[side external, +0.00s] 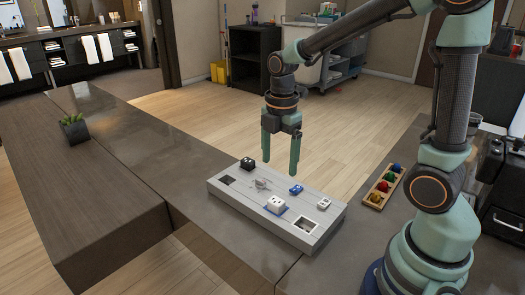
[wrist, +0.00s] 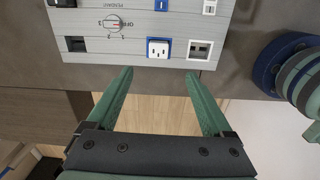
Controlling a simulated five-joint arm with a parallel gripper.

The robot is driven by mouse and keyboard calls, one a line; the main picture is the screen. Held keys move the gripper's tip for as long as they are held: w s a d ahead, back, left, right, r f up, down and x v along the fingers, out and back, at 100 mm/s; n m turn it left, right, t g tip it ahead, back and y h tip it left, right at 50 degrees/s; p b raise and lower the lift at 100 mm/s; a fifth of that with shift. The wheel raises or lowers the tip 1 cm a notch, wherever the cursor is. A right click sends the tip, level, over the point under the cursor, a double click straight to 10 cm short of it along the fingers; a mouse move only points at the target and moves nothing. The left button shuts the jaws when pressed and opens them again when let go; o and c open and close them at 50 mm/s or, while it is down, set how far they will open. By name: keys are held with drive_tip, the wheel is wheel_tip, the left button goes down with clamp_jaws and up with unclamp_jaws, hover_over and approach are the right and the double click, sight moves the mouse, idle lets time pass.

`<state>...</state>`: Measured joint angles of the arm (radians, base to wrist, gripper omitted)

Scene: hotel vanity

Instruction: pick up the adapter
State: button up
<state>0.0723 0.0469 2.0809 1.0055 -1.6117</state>
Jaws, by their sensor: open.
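A white block with dark socket slots (side external: 276,203) sits on a blue square on the grey panel (side external: 240,199); it looks to be the adapter, though I cannot be sure. It also shows in the wrist view (wrist: 158,48), near the panel edge and ahead of the fingertips. My gripper (side external: 280,166) hangs with its fingers pointing down, above the level of the panel and apart from the block. In the wrist view my gripper (wrist: 158,73) is open and empty, with floor showing between the fingers.
The panel also bears a black block (side external: 247,163), a dial (wrist: 115,24), a blue piece (side external: 296,189), a small white piece (side external: 323,203) and a square opening (side external: 304,226). A wooden tray (side external: 378,195) with coloured balls lies to the right.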

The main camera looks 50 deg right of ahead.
sight(276, 201)
wheel_tip(276, 201, down, 12)
drive_tip(key=shift+w+f, duration=0.15)
drive_tip(key=shift+f, duration=0.05)
idle(0.5)
clamp_jaws()
